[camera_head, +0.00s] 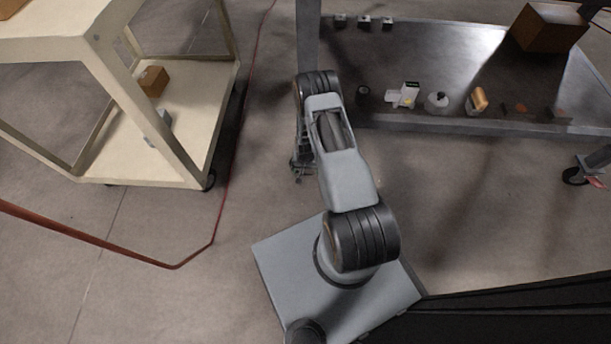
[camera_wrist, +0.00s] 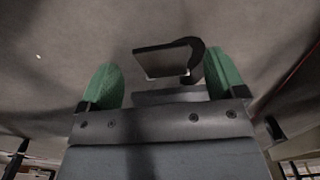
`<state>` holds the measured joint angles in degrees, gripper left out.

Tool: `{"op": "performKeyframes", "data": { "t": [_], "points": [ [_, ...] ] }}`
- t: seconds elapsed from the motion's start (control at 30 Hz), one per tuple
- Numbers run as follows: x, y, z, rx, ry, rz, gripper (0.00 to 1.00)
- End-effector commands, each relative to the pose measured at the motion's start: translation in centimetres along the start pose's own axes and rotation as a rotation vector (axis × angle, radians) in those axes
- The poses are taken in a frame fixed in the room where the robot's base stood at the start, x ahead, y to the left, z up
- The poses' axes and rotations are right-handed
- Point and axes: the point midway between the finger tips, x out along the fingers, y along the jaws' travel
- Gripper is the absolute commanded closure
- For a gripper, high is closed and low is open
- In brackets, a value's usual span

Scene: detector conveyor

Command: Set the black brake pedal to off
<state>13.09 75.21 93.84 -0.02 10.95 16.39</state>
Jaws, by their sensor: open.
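A dark part that looks like the black brake pedal (camera_wrist: 193,62), with a curved arm and a flat plate, shows in the wrist view. It appears between and beyond the two green fingertips of my gripper (camera_wrist: 163,75), closer to the right one. My gripper is open and nothing is seen clamped in it; I cannot tell whether a finger touches the pedal. In the head view my gripper (camera_head: 302,166) is low near the floor, left of my arm. The pedal cannot be made out there, as my arm and gripper cover that area.
The grey conveyor (camera_head: 440,125) holds small items and a cardboard box (camera_head: 547,28). A grey upright post (camera_head: 307,35) stands behind my arm. A cream cart (camera_head: 205,160) on casters is at left. A caster with a red part (camera_head: 594,182) is at right. A red cable (camera_head: 226,190) crosses the floor.

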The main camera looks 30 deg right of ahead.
Motion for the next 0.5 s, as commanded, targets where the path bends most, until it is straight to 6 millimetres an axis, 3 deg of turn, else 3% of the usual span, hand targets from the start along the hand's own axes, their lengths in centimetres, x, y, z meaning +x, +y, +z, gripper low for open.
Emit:
{"op": "performKeyframes", "data": {
  "t": [0.03,0.2,0.5],
  "points": [
    [1.2,0.0,0.1,0.000,-0.001,0.000,0.11],
    [3.1,0.0,0.0,0.000,0.000,0.000,0.11],
    [4.2,0.0,0.0,0.000,0.001,0.000,0.11]
  ]
}}
